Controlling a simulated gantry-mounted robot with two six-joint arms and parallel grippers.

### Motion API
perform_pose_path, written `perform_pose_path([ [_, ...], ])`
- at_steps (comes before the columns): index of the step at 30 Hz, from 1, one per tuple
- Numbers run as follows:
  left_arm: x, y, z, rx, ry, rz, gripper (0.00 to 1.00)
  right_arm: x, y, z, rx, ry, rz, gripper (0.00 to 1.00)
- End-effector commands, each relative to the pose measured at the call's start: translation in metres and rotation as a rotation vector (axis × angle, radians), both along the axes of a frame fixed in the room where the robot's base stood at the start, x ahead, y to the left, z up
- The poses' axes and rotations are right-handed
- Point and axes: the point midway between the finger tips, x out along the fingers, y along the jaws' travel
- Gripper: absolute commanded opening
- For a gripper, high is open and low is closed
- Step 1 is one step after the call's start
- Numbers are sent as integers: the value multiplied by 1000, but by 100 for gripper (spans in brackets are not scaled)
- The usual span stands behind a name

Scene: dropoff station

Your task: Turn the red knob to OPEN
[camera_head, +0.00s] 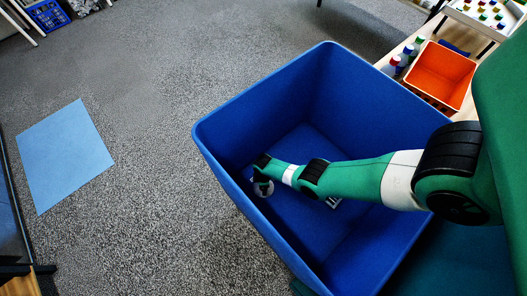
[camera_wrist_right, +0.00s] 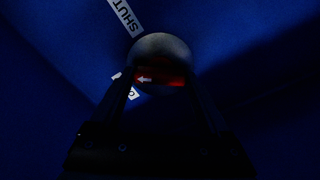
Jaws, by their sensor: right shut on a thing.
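The red knob (camera_wrist_right: 165,76) sits on a round grey base (camera_wrist_right: 160,47) in the right wrist view. Its white arrow points left, between the SHUT label (camera_wrist_right: 124,16) at upper left and a second label (camera_wrist_right: 131,91), nearer the second. The second label is mostly hidden by a finger; only an O-like letter shows. My right gripper (camera_wrist_right: 161,84) is shut on the knob, a dark finger on either side. In the head view my right gripper (camera_head: 262,178) is down inside the blue bin (camera_head: 215,128), at the grey disc; the knob's red is hidden there. My left gripper is out of view.
The bin's tall walls surround my right forearm. An orange box (camera_head: 441,70) and several small bottles (camera_head: 396,63) stand on a wooden surface at upper right. A light blue mat (camera_head: 65,155) lies on the grey carpet at left. The carpet between is clear.

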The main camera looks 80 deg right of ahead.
Motion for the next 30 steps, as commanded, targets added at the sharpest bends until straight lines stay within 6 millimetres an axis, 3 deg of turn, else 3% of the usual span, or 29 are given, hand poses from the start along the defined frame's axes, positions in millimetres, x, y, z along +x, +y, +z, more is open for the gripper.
perform_pose_path([
  [15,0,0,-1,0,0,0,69,-1,0,-1,0,1,436,24],
  [30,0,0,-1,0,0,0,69,-1,0,-1,0,1,592,24],
])
